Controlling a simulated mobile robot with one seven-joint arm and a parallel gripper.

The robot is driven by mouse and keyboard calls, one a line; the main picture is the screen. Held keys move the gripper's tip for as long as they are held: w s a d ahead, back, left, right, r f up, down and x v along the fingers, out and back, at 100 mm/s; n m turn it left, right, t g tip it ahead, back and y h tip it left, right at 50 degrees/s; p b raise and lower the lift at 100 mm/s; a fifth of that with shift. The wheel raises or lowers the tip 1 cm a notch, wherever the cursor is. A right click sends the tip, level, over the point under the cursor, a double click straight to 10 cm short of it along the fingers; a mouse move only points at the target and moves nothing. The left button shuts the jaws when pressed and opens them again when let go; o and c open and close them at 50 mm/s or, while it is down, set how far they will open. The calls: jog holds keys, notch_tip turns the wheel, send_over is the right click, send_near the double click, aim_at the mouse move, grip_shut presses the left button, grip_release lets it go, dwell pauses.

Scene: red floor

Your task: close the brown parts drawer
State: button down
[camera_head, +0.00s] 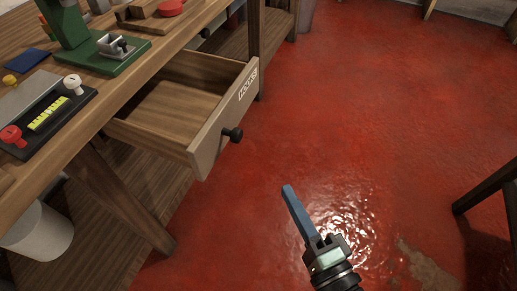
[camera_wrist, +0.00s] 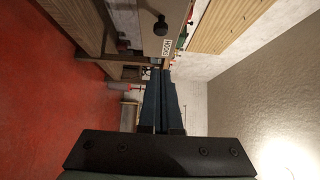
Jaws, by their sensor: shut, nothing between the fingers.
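The brown parts drawer (camera_head: 177,109) is pulled out of the wooden workbench (camera_head: 118,80) and looks empty. Its front panel carries a small white label and a dark round knob (camera_head: 232,135). In the wrist view the drawer front (camera_wrist: 177,12) shows at the top, turned on its side, with the knob (camera_wrist: 161,25) on it. My gripper (camera_head: 289,190) is shut and empty, with long blue fingers. It is over the red floor, to the right of and nearer than the drawer front, apart from the knob. In the wrist view my fingers (camera_wrist: 159,75) point away from the camera.
On the benchtop stand a green machine (camera_head: 85,50) and a black device with red and white knobs (camera_head: 42,118). A white bin (camera_head: 38,232) stands under the bench. Dark furniture legs (camera_head: 488,190) are at the right. The red floor (camera_head: 370,110) between is clear.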

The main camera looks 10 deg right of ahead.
send_near(241, 136)
jog(key=w+d, duration=0.2)
jog(key=w, duration=0.1)
jog(key=shift+w+a+r, duration=0.1)
jog(key=shift+w+a, duration=0.55)
jog(key=shift+a, duration=0.2)
jog(key=shift+w+a+r, duration=0.1)
jog(key=shift+w+a, duration=0.6)
jog(key=shift+a, duration=0.2)
